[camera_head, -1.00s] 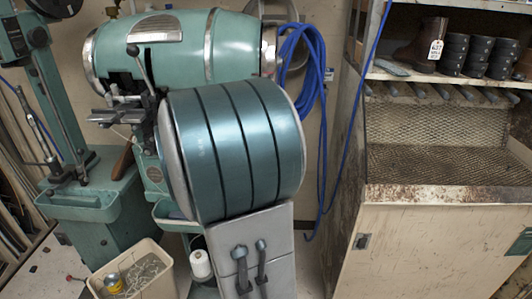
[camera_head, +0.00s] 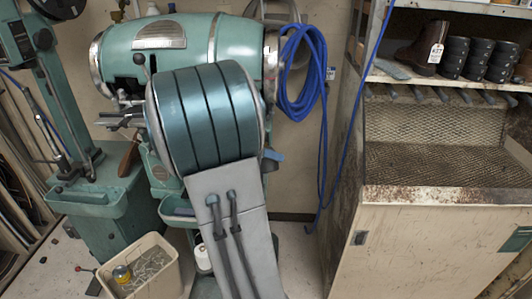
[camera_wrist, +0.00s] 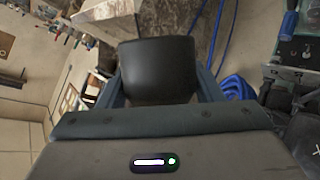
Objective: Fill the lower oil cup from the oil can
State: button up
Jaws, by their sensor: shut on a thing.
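My gripper (camera_wrist: 158,70) is shut on a dark, smooth, rounded body, likely the oil can (camera_wrist: 158,62), in the wrist view. One blue-grey finger stands on each side of it; its spout does not show. In the head view my arm covers the middle and hides most of the gripper and the held thing. The green stitching machine (camera_head: 180,42) stands behind my arm, its barrel-shaped body partly covered. I cannot make out the lower oil cup in either view.
A green stand machine (camera_head: 105,215) is at left. A blue hose (camera_head: 300,85) hangs behind. A beige cabinet (camera_head: 415,240) with boot shelves fills the right.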

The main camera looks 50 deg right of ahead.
jog(key=shift+w+d+r+p, duration=0.1)
jog(key=shift+w+r+p, duration=0.15)
jog(key=shift+p, duration=0.5)
jog(key=shift+w+d+n, duration=0.1)
jog(key=shift+n, duration=0.2)
jog(key=shift+w+d+g+y+p, duration=0.25)
jog(key=shift+w+g+y+p, duration=0.2)
jog(key=shift+p, duration=0.4)
jog(key=shift+n, duration=0.3)
